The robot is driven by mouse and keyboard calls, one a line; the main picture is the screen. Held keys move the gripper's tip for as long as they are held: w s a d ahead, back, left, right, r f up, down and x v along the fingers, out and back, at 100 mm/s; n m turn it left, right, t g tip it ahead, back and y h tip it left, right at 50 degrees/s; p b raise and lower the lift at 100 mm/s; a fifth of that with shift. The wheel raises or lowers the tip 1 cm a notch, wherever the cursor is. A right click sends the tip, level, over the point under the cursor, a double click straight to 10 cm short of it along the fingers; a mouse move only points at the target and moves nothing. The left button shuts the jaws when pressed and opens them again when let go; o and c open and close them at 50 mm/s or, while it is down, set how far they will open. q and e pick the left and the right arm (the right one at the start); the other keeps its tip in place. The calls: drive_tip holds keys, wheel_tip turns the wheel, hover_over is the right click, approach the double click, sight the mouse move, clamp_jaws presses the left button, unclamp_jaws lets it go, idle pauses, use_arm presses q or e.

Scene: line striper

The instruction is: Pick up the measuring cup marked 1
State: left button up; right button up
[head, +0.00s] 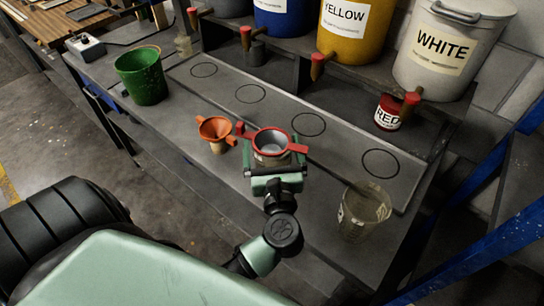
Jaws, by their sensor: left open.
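A translucent measuring cup (362,212) stands at the front right of the bench, right of my left gripper; any mark on it is too small to read. Another small clear container (184,46) stands at the back left. My left gripper (273,160) is open, its fingers on either side of a grey round piece with a red rim and two red side handles (271,143). I cannot tell whether the fingers touch it. My right gripper is not in view.
An orange funnel-like piece (215,130) is left of my gripper. A green bucket (142,76) stands further left. A red-labelled tin (388,112) is at the right. Yellow (343,25) and white (450,45) paint drums with taps line the back shelf. The circled panel (275,112) has bare room.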

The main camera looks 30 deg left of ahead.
use_arm(q)
drive_tip(key=shift+d, duration=0.1)
drive_tip(key=c, duration=1.6)
drive_tip(key=shift+r, duration=0.15)
